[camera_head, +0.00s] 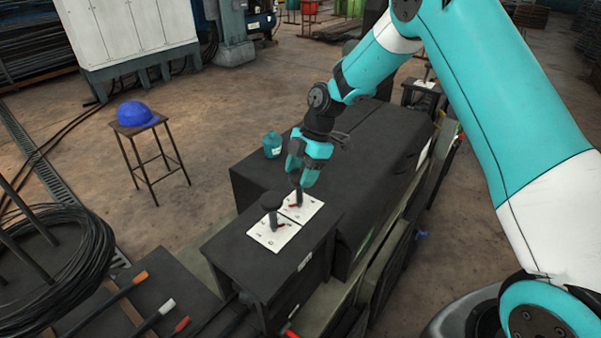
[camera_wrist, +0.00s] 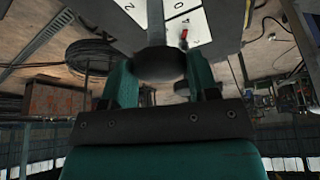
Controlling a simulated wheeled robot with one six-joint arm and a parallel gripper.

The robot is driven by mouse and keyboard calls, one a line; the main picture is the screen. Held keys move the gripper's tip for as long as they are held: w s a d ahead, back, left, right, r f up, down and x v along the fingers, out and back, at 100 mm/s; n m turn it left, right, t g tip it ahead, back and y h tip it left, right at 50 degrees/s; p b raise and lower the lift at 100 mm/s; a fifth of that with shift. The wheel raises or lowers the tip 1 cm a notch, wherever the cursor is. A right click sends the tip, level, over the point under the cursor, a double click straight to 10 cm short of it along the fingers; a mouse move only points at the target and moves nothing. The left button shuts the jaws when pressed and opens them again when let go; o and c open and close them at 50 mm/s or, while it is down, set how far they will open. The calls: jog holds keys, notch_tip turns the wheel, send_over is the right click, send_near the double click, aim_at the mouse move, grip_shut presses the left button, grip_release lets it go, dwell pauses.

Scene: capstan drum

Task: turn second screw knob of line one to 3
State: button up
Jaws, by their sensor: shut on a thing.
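Two dark screw knobs stand on white dial plates on top of a dark box. The nearer knob (camera_head: 270,201) is free, with a red pointer at its foot on its plate (camera_head: 274,238). The farther knob (camera_head: 299,195) stands on the other plate (camera_head: 313,206), also with a red pointer. My gripper (camera_head: 303,179) is over the farther knob, its teal fingers shut on the knob's round top. In the wrist view the round top (camera_wrist: 160,65) sits between both fingers. The plate there (camera_wrist: 205,28) shows a 2, a 0 and a red pointer. The full scale is not readable.
A teal container (camera_head: 272,145) stands on the long dark cabinet (camera_head: 375,140) behind the knobs. A stool (camera_head: 140,128) with a blue helmet (camera_head: 137,113) is on the left. Coiled wire (camera_head: 60,270) and handled tools (camera_head: 150,318) lie at lower left.

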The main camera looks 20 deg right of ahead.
jog(key=m+t+b, duration=0.1)
jog(key=m+b, duration=0.1)
jog(key=m, duration=0.1)
jog(key=shift+f, duration=0.1)
jog(key=m+t+b, duration=0.1)
jog(key=m+b, duration=0.1)
jog(key=m, duration=0.1)
jog(key=shift+s+m+t, duration=0.15)
jog(key=shift+m+t, duration=0.15)
jog(key=m+t+b, duration=0.1)
jog(key=m+b, duration=0.1)
jog(key=m, duration=0.1)
jog(key=shift+m+h, duration=0.3)
jog(key=shift+h, duration=0.1)
jog(key=m+t+h+b, duration=0.1)
jog(key=m, duration=0.2)
jog(key=shift+s+a+m, duration=0.1)
jog(key=shift+m, duration=0.2)
jog(key=m, duration=0.2)
jog(key=m+t+h+b, duration=0.1)
jog(key=m, duration=0.1)
jog(key=shift+a+m+h, duration=0.1)
jog(key=shift+m+h, duration=1.1)
jog(key=shift+m, duration=1.4)
